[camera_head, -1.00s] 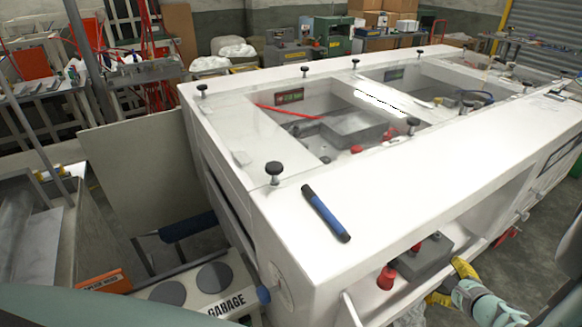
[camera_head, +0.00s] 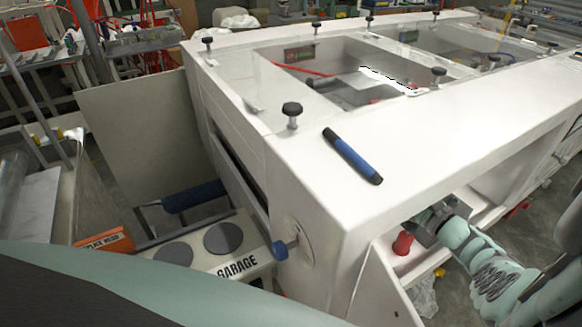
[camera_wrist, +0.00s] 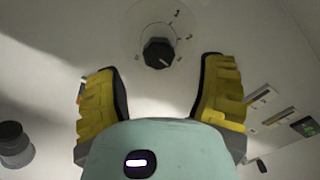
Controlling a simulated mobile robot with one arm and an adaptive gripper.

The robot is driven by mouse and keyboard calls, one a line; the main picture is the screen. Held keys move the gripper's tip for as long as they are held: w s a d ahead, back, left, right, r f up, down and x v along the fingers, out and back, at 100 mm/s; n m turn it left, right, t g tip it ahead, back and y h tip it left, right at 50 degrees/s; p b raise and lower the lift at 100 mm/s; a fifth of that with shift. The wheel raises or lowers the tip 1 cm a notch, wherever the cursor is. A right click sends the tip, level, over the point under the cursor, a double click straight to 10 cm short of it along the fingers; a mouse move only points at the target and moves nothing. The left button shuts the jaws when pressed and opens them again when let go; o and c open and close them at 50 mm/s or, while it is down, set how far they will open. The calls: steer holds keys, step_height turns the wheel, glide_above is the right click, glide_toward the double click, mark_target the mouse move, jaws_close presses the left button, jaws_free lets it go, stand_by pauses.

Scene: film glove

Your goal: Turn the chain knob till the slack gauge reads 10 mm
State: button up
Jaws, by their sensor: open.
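In the wrist view a round black knob (camera_wrist: 158,53) with a pale pointer line sits on a white panel, inside a faint dial with marks. My gripper (camera_wrist: 161,68) is open, its yellow, black-lined fingers to either side of the knob with gaps. I see no contact. Right of the fingers are small slotted scales (camera_wrist: 262,97) and a dark display (camera_wrist: 304,125); their readings are too small to tell. I cannot tell which one is the slack gauge, or read a label on the knob. In the head view the fingers are hidden inside the white machine's (camera_head: 450,105) side opening.
Another dark round knob (camera_wrist: 14,143) is at the wrist view's left. In the head view, a red knob (camera_head: 403,243) is inside the opening, beside an angled white panel (camera_head: 378,285). A blue marker (camera_head: 352,156) lies on top.

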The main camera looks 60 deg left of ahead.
steer(key=a+b, duration=0.2)
steer(key=a, duration=0.5)
steer(key=shift+w+a+b, duration=0.15)
steer(key=shift+a+b, duration=0.05)
steer(key=shift+b, duration=0.1)
steer(key=shift+o, duration=0.2)
steer(key=shift+w, duration=0.1)
jaws_close()
